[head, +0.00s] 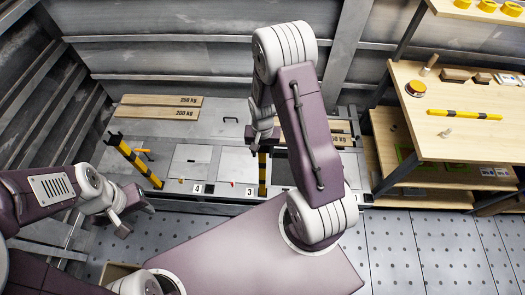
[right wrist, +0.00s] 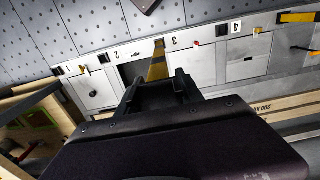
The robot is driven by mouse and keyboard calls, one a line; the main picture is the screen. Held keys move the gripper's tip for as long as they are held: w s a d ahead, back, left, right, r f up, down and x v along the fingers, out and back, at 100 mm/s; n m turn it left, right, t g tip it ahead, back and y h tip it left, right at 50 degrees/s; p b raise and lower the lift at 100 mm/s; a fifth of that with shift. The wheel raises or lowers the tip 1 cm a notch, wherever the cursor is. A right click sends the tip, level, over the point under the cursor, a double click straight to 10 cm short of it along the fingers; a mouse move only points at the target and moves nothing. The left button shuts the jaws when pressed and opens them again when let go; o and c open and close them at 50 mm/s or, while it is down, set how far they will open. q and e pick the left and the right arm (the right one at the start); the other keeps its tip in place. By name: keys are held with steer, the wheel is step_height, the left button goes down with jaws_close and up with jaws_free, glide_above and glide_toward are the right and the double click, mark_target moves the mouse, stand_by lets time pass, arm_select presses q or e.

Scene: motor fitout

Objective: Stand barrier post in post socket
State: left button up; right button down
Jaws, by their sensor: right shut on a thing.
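My right gripper (head: 262,140) is shut on a yellow-and-black barrier post (head: 262,172), which hangs upright below it beside the label 3. In the right wrist view the post (right wrist: 158,68) shows between the fingers (right wrist: 166,82). Its lower end meets the bench front there; I cannot tell whether it is in a socket, and no socket opening is clear. A second striped post (head: 138,162) stands by the bench's left end, left of the label 4. A third striped post (head: 465,115) lies on the wooden table. My left gripper (head: 133,217) is open and empty at the lower left.
The grey bench (head: 187,165) has hatches, small coloured knobs and number labels. Planks (head: 160,106) marked with weights lie at its back. The wooden table (head: 455,140) at right holds a mallet, a tape roll and blocks. The tiled floor (head: 430,250) is clear at lower right.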

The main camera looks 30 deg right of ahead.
steer(key=shift+f+b, duration=0.3)
steer(key=shift+f, duration=0.25)
stand_by(0.9)
steer(key=c, duration=0.7)
jaws_free()
step_height(320, 180, up, 9)
steer(key=shift+r+p, duration=0.1)
steer(key=shift+p, duration=0.2)
